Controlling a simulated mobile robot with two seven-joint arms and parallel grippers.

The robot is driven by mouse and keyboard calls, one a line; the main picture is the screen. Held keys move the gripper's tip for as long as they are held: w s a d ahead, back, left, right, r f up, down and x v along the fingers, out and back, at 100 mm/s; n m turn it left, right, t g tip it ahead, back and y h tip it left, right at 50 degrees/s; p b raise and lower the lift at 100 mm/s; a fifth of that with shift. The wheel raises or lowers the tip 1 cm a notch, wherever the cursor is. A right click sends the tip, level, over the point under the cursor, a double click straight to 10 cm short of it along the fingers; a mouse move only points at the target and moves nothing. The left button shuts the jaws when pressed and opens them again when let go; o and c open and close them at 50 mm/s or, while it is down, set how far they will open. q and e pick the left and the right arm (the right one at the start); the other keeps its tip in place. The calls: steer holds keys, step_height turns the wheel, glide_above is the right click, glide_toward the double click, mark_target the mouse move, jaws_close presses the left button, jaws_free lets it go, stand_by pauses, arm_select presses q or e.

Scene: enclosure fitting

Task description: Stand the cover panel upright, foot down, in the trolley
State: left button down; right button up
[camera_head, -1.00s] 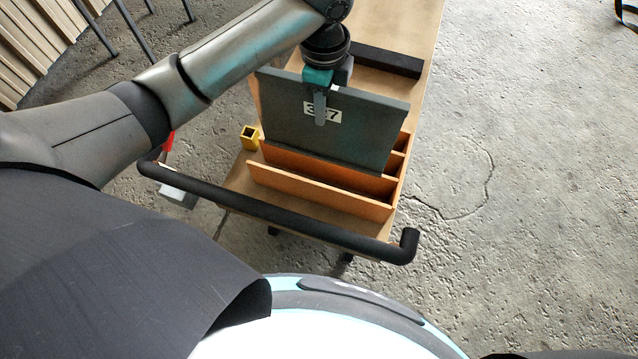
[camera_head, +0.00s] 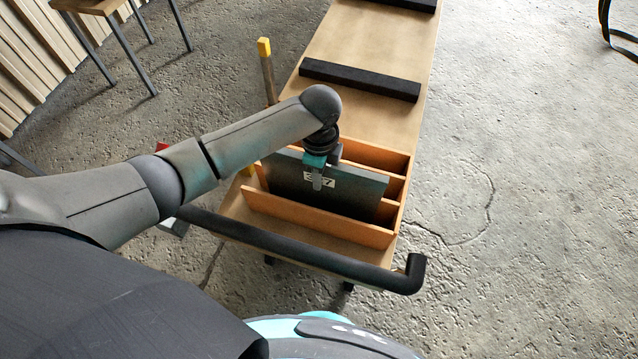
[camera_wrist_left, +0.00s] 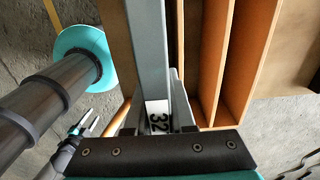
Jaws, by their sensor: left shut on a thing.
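The dark grey cover panel (camera_head: 355,190) stands nearly upright in the orange slotted rack on the trolley (camera_head: 350,40), apparently behind the rack's front wall (camera_head: 320,218). Its lower edge is hidden by that wall. My left gripper (camera_head: 317,180) is shut on the panel's upper edge, beside its white number label. In the left wrist view the panel (camera_wrist_left: 148,50) runs up from between the fingers, with the label close below. A small dark part with pale prongs (camera_wrist_left: 86,125) at lower left there looks like my right gripper; its jaws are too small to judge.
Orange dividers (camera_wrist_left: 245,60) lie beyond the panel. A black bar (camera_head: 360,80) crosses the trolley bed behind the rack, and the black handle (camera_head: 300,250) runs along the near side. A yellow-tipped post (camera_head: 265,48) stands at left. The bed between the bars is clear.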

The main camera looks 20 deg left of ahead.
arm_select(q)
steer(key=shift+f+b, duration=0.45)
steer(key=shift+f, duration=1.4)
steer(key=c, duration=0.8)
jaws_free()
steer(key=shift+f, duration=0.1)
steer(key=shift+o, duration=0.2)
step_height(320, 180, up, 12)
steer(key=p, duration=0.3)
